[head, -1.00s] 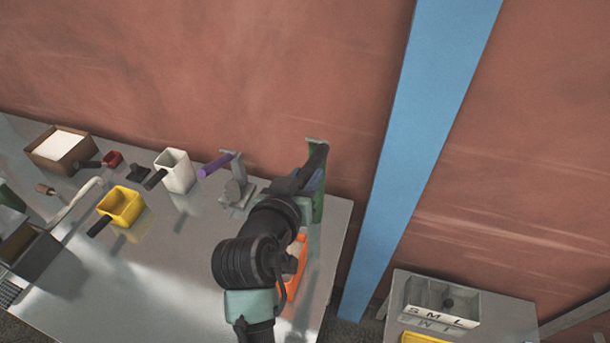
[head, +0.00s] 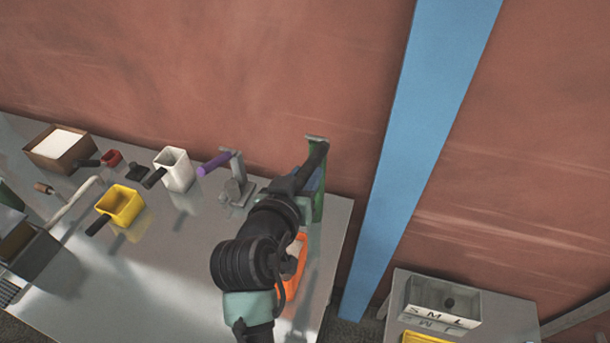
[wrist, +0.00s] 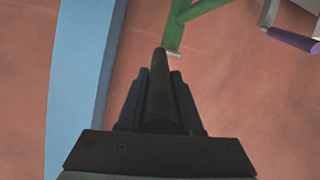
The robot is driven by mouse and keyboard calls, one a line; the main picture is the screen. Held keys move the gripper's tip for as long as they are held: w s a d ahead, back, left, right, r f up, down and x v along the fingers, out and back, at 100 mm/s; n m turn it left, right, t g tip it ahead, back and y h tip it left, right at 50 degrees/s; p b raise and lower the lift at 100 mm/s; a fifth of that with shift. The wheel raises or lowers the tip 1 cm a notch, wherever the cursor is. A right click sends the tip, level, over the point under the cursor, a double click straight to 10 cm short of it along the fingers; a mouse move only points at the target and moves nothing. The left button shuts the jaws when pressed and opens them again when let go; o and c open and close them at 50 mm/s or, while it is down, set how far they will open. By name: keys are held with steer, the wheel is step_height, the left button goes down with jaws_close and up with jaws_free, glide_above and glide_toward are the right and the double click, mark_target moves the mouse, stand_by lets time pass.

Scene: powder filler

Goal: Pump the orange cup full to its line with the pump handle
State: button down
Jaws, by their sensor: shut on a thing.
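The orange cup (head: 292,277) stands near the right end of the metal table, partly hidden behind my arm. A pale patch shows inside its rim, but its fill line and level cannot be read. A green pump stand (head: 318,205) rises behind it; it also shows in the wrist view (wrist: 184,25). My gripper (head: 304,178) is up beside the stand. In the wrist view my gripper (wrist: 160,95) is shut on the dark pump handle (wrist: 159,62), which sticks out between its fingers.
A grey stand with a purple handle (head: 214,164) is left of the pump. A white cup (head: 174,169), yellow cup (head: 120,205), small red cup (head: 112,157) and brown box (head: 58,148) stand farther left. A blue post (head: 425,130) is close on the right.

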step_height(320, 180, down, 9)
steer(key=t+h+b, duration=0.1)
steer(key=t+b, duration=0.4)
steer(key=b, duration=1.9)
steer(key=shift+s+h, duration=0.35)
steer(key=shift+h, duration=0.05)
steer(key=shift+a+b, duration=0.1)
steer(key=shift+b, duration=0.55)
steer(key=shift+r, duration=0.1)
steer(key=c, duration=0.6)
jaws_free()
steer(key=b+v, duration=0.1)
steer(key=v, duration=0.3)
steer(key=b+v, duration=0.1)
steer(key=v, duration=0.3)
steer(key=b+v, duration=0.1)
steer(key=v, duration=0.4)
steer(key=shift+w+f+b, duration=0.1)
steer(key=shift+f+b, duration=0.2)
steer(key=shift+b, duration=0.05)
